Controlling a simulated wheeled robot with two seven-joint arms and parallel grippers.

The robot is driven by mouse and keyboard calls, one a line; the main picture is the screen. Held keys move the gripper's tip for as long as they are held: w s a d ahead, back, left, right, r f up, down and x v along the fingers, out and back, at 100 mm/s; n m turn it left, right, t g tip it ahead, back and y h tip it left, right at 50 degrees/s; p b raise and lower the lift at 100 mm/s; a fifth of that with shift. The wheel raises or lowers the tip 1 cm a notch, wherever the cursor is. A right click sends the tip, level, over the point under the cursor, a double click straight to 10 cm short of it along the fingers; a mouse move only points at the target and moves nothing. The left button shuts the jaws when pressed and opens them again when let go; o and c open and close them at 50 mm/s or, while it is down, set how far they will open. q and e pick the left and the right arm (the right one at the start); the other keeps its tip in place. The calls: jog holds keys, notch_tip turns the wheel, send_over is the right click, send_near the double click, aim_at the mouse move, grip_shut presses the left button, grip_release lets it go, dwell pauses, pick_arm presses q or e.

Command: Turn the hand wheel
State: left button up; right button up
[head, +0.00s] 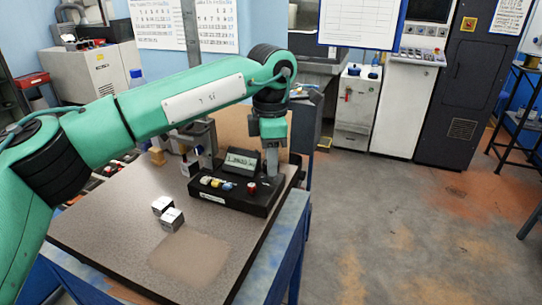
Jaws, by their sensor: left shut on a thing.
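My left arm comes in from the left, and its gripper (272,163) points down over the right end of a black device (232,199). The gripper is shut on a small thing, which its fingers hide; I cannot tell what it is. The device has a tilted display (241,161) and a row of small coloured parts along its front, with a red one (252,187) nearest the gripper. I cannot make out a hand wheel for certain. A grey metal fixture (199,138) stands behind the device, partly covered by my arm. My right gripper is not in view.
Two small metal cubes (162,205) (172,219) lie on the bench top (110,225), left of the device. The front of the bench is clear. Grey and white cabinets (357,105) stand at the back, with open floor (400,220) to the right.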

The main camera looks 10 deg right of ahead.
pick_arm(q)
jog(key=m, duration=0.2)
jog(key=shift+r+m, duration=0.1)
jog(key=shift+m, duration=0.2)
jog(key=shift+m+p, duration=0.3)
jog(key=shift+m, duration=0.8)
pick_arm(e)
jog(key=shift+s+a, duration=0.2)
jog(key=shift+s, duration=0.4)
pick_arm(q)
jog(key=shift+m, duration=0.4)
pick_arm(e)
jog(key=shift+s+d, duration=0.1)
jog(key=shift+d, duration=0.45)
